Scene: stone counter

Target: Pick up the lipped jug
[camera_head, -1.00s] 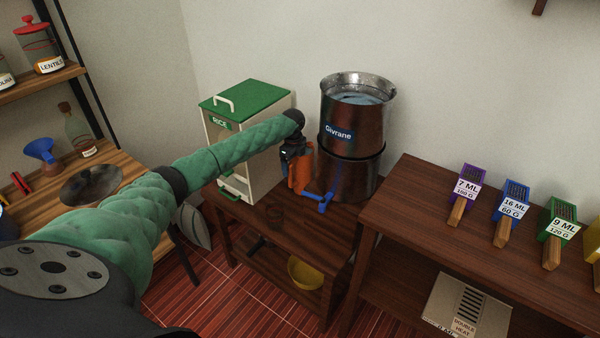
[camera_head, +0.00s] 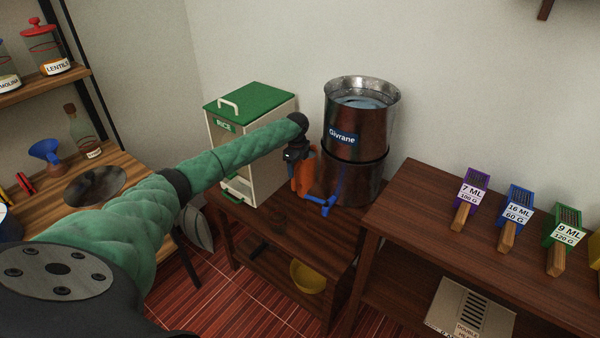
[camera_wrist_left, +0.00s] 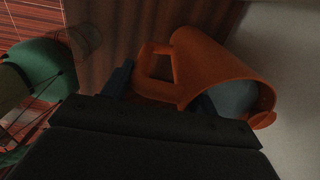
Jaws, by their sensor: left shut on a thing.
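The lipped jug is orange, and in the head view (camera_head: 304,172) it is at the left front of the metal water dispenser (camera_head: 357,140), behind the blue tap (camera_head: 322,204). My left gripper (camera_head: 297,155) is shut on the jug from its upper left side. In the left wrist view the jug (camera_wrist_left: 205,62) lies across the picture, with its handle (camera_wrist_left: 150,68) near the fingers of my left gripper (camera_wrist_left: 160,95). A greyish surface shows in its mouth; I cannot tell what it is. The jug's base is partly hidden in the head view. My right gripper is out of view.
A rice bin (camera_head: 250,140) with a green lid stands left of the jug. The dispenser stands on a dark wooden stand (camera_head: 285,225), with a yellow bowl (camera_head: 307,277) on its lower shelf. A counter (camera_head: 420,215) with several coloured graters is at right.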

